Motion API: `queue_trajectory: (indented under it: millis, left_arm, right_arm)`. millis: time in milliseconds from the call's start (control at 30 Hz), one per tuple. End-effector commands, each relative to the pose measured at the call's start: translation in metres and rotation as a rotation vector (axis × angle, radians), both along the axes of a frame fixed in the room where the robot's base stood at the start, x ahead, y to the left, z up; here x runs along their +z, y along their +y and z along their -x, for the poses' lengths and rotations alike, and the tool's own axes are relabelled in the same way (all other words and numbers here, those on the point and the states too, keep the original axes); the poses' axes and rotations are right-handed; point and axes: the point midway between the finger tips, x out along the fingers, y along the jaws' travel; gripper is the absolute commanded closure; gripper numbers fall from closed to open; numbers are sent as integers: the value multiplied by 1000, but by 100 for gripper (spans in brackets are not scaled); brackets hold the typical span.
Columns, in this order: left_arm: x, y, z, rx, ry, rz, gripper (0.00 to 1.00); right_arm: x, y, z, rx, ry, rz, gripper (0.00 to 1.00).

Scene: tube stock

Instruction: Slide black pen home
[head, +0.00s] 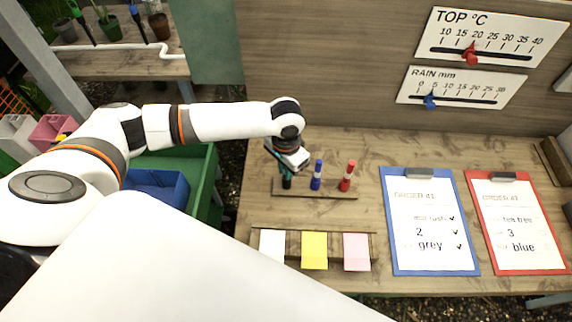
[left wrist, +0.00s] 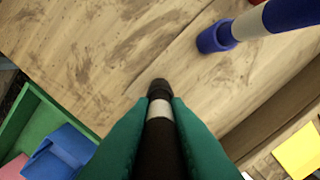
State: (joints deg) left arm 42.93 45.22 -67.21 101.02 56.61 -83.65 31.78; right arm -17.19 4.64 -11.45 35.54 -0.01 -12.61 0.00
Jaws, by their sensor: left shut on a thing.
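My left gripper (head: 288,165) is shut on the black pen (left wrist: 160,135), whose dark tip and pale band show between the teal fingers in the left wrist view. In the head view the black pen (head: 287,183) shows below the fingers, at the left end of the wooden pen rack (head: 330,194). I cannot tell whether its lower end is in the rack or just above it. The blue pen (head: 317,173) stands upright in the rack just to its right; it also shows in the left wrist view (left wrist: 215,38). My right gripper is not in view.
A red pen (head: 348,175) stands farther right in the rack. White, yellow (head: 314,251) and pink cards lie in front. A blue clipboard (head: 428,269) and a red clipboard (head: 517,268) lie to the right. A blue bin (head: 158,190) is left of the bench.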

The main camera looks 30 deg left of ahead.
Motion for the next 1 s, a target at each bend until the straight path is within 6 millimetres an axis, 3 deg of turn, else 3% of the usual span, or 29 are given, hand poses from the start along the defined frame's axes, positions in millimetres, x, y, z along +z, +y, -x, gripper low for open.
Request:
queue_trajectory:
  millis: [333, 367, 500, 833, 1000]
  left_arm:
    - [-4, 0, 0, 0, -1, 0, 100]
    - [-4, 0, 0, 0, -1, 0, 82]
    - [-4, 0, 0, 0, 0, 0, 60]
    - [-1, 0, 0, 0, -1, 0, 60]
    - [20, 0, -1, -1, -4, 0, 60]
  right_arm:
    - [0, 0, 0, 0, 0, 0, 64]
    - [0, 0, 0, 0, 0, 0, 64]
    - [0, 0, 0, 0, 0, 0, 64]
    - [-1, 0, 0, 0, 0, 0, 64]
    - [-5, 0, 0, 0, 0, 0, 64]
